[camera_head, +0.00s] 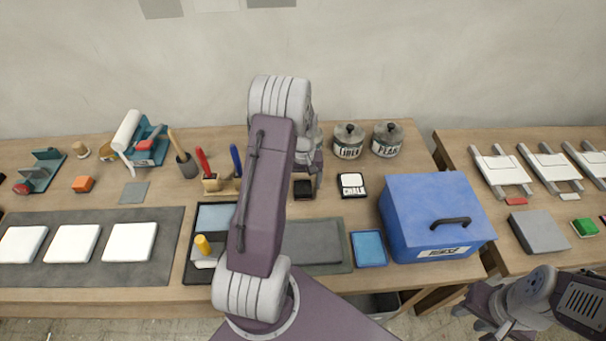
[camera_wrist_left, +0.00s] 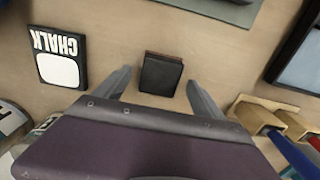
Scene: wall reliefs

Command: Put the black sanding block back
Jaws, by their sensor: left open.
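The black sanding block (camera_head: 303,190) lies on the wooden table, partly behind my left arm in the head view. In the left wrist view the block (camera_wrist_left: 160,75) shows a dark top and a thin brown edge. My left gripper (camera_wrist_left: 158,82) is open, with one finger on each side of the block and a gap on both sides. In the head view my left gripper (camera_head: 310,172) is mostly hidden by its own arm. My right gripper (camera_head: 482,312) is at the lower right, away from the block; its fingers are unclear.
The chalk box (camera_head: 351,185) stands just right of the block. Pen holders (camera_head: 222,184) are at its left. A grey mat (camera_head: 325,244) and black tray (camera_head: 187,265) lie nearer the front. A blue box (camera_head: 430,205), blue pad (camera_head: 369,248) and labelled jars (camera_head: 348,142) are further right.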

